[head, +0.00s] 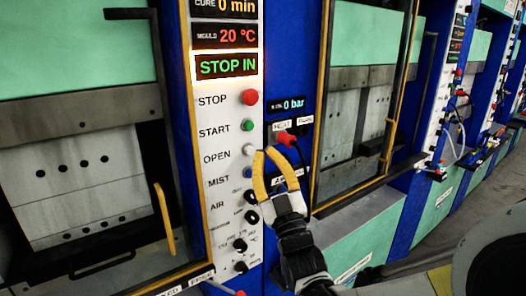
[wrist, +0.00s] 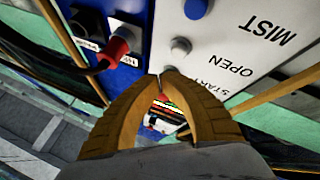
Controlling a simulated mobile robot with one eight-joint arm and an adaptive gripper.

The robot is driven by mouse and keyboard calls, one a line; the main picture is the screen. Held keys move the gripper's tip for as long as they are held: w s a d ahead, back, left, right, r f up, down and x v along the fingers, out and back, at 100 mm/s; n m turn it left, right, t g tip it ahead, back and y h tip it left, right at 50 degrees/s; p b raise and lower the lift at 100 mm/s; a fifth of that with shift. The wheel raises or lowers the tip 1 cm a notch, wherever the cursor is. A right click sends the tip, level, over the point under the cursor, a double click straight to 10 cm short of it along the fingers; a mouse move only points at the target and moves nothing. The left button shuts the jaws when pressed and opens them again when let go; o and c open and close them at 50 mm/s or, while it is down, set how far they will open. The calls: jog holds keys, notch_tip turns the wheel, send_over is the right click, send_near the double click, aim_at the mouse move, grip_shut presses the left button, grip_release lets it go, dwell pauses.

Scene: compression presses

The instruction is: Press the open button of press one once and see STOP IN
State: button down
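Press one's control panel (head: 225,165) fills the centre of the head view. Its display (head: 227,66) reads STOP IN in green inside a bright frame. The grey-white open button (head: 249,150) sits beside the OPEN label, between the green START button and the blue MIST button. The open button also shows in the wrist view (wrist: 180,48). My gripper (head: 264,151) has yellow fingers with their tips together and nothing between them. In the wrist view its fingertips (wrist: 167,72) lie just below the open button in the picture. Contact with it cannot be told.
A red STOP button (head: 250,97) is above the green START button (head: 247,125). A blue MIST button (head: 248,173) and black knobs are below. A red plug with a black cable (head: 286,138) sticks out just right of my fingers. Other presses stand at right.

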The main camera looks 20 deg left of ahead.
jog(key=shift+w+a, duration=0.65)
jog(key=shift+a, duration=0.1)
jog(key=shift+w+a, duration=0.15)
dwell(0.9)
jog(key=shift+w+a, duration=0.15)
jog(key=shift+a, duration=0.05)
jog(key=shift+w+a+b, duration=0.3)
jog(key=shift+a+b, duration=0.05)
dwell(0.9)
jog(key=shift+s+d, duration=0.1)
jog(key=shift+d, duration=0.05)
jog(key=shift+s+d, duration=0.5)
jog(key=shift+d, duration=0.05)
jog(key=shift+d, duration=0.1)
jog(key=s+d, duration=0.3)
jog(key=shift+s+d, duration=0.1)
jog(key=shift+d, duration=0.2)
dwell(0.4)
